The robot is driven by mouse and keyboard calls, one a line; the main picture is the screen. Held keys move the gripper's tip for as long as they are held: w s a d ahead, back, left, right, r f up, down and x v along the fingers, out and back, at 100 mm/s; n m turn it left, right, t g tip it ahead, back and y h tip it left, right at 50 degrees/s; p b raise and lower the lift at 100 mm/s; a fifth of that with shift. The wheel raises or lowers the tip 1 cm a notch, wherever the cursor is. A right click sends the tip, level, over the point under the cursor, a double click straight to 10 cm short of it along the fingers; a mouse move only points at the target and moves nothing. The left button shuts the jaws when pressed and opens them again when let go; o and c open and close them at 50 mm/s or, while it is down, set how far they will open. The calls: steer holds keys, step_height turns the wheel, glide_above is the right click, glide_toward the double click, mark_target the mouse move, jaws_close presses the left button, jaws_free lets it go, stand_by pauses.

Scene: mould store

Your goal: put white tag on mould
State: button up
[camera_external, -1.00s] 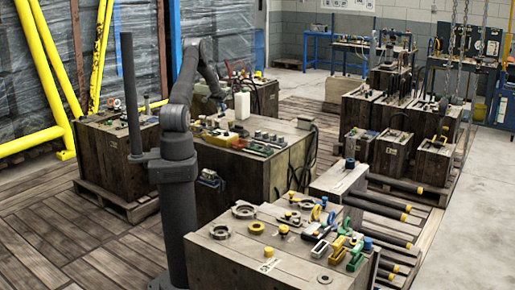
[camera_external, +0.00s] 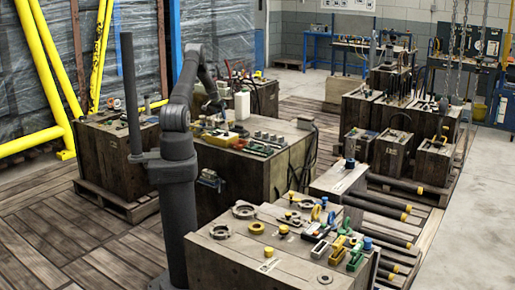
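My gripper (camera_external: 214,110) is at the end of my bent arm, low over the left part of the middle wooden block's top (camera_external: 290,152). It is small and dark here, so I cannot tell whether its fingers are open or shut or hold anything. I cannot tell which thing is the mould.
A white container (camera_external: 242,105) stands just right of my gripper. A yellow item (camera_external: 221,139) and several small parts lie on the middle block. Rings, knobs and coloured tools crowd the near block. Floor at the right (camera_external: 470,240) is clear.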

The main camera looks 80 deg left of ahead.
steer(key=shift+r, duration=0.1)
steer(key=shift+r, duration=0.2)
steer(key=v, duration=1.1)
steer(key=shift+s+d+r, duration=0.15)
steer(key=shift+r, duration=0.15)
steer(key=x, duration=1.2)
steer(key=shift+f, duration=0.1)
step_height(320, 180, up, 2)
steer(key=shift+r, duration=0.45)
